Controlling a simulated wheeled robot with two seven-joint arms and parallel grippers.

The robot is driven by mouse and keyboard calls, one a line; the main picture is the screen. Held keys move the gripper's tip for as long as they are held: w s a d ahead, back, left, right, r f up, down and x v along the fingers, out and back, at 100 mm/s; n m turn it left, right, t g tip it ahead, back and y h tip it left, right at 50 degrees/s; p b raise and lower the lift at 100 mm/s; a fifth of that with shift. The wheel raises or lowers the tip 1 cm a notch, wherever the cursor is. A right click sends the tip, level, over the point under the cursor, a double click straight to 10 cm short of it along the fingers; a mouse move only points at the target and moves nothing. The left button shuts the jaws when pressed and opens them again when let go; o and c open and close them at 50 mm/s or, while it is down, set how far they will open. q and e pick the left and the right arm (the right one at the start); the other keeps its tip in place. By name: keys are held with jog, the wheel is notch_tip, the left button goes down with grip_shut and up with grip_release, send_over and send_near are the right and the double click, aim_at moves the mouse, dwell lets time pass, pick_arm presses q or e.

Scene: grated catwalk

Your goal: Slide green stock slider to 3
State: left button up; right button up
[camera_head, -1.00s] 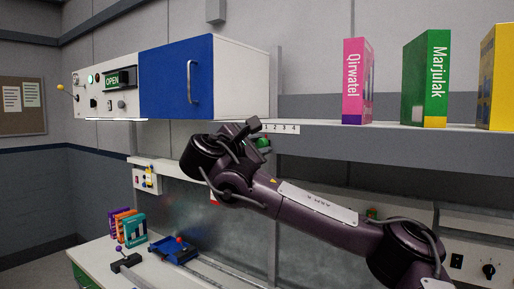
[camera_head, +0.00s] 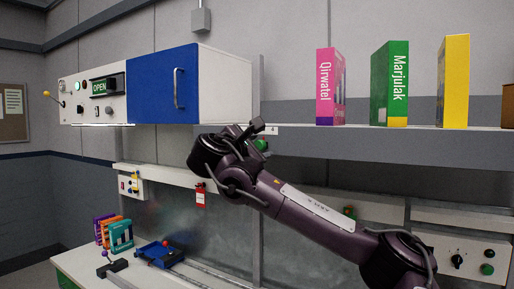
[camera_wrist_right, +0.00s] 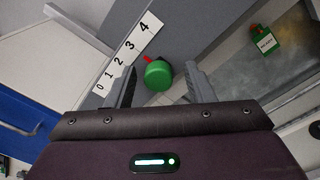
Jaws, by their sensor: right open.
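The green stock slider (camera_wrist_right: 158,76) is a round green knob with a small red pointer. It lies between my right gripper's open fingers (camera_wrist_right: 160,88) in the right wrist view, with a gap on each side. The white number strip (camera_wrist_right: 124,62), reading 0 to 4, runs beside it. The pointer appears near 3; the angle leaves its exact reading unclear. In the head view the knob (camera_head: 262,145) shows partly behind my right gripper (camera_head: 257,130) under the shelf edge, and most of the strip is hidden. My left gripper is out of view.
Above the strip, the shelf (camera_head: 350,142) holds a pink box (camera_head: 330,87), a green box (camera_head: 389,85) and a yellow box (camera_head: 454,82). A cabinet with a blue door (camera_head: 162,85) stands left of my gripper.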

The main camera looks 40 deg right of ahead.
pick_arm(q)
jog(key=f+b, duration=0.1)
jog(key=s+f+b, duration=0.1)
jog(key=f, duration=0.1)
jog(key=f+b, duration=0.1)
jog(key=b, duration=0.1)
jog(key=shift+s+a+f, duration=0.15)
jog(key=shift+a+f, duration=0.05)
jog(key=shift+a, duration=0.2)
pick_arm(e)
jog(key=v, duration=0.7)
jog(key=shift+s+a, duration=0.2)
jog(key=shift+a, duration=0.15)
